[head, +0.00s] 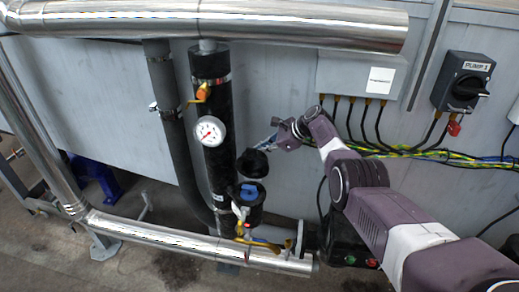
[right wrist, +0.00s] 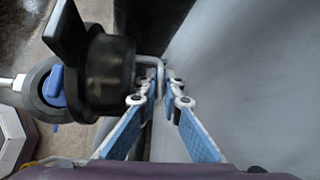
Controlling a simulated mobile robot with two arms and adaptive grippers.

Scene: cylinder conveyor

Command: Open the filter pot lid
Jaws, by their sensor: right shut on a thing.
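The filter pot (head: 250,208) is a black body low beside the black vertical pipe, with a blue part at its top. The black lid (head: 253,163) is above the pot, with a gap showing between them. In the right wrist view the lid (right wrist: 110,75) is on the left, with a flat black fin on it; part of the pot with the blue part (right wrist: 53,85) shows behind it. My right gripper (head: 276,137) is at the lid's upper right. Its blue fingers (right wrist: 164,85) are shut on a metal loop at the lid's side. My left gripper is out of view.
A pressure gauge (head: 209,131) and orange-handled valve (head: 202,92) are on the black pipe (head: 215,70). A silver pipe (head: 190,235) runs below the pot. A grey box with cables (head: 340,75) and a pump switch (head: 463,80) are on the wall.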

